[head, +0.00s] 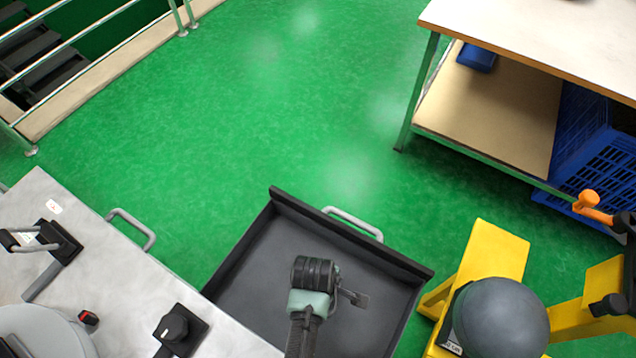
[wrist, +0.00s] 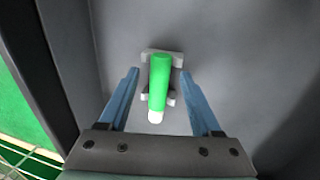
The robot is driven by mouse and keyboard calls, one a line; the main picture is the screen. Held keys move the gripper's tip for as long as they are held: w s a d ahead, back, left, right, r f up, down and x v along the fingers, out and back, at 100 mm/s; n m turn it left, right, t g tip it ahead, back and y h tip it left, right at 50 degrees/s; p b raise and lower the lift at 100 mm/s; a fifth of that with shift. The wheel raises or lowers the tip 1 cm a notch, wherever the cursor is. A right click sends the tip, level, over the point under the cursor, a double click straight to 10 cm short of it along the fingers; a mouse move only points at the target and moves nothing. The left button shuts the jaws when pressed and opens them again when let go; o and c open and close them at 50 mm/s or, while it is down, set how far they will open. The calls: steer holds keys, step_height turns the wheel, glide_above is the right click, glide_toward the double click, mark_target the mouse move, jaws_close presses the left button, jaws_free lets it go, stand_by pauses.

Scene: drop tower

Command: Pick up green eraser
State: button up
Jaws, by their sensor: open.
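The green eraser (wrist: 160,82) shows in the wrist view as a green bar with a white end, lying lengthwise between my fingers. Light grey pieces show at its far end and beside its near end; I cannot tell what they are. My gripper (wrist: 163,100) is open, with one blue finger on each side of the eraser and a gap on both sides. In the head view my gripper (head: 352,298) is over the dark open drawer (head: 262,245). The eraser is hidden there.
The drawer's walls surround my gripper, with a handle (head: 353,223) on its far side. A metal counter (head: 130,290) is at the left. A yellow stand (head: 490,255) with a grey ball (head: 500,322) is at the right. A workbench (head: 540,35) stands at the upper right. Green floor is clear beyond.

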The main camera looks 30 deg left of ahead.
jaws_close()
stand_by(0.3)
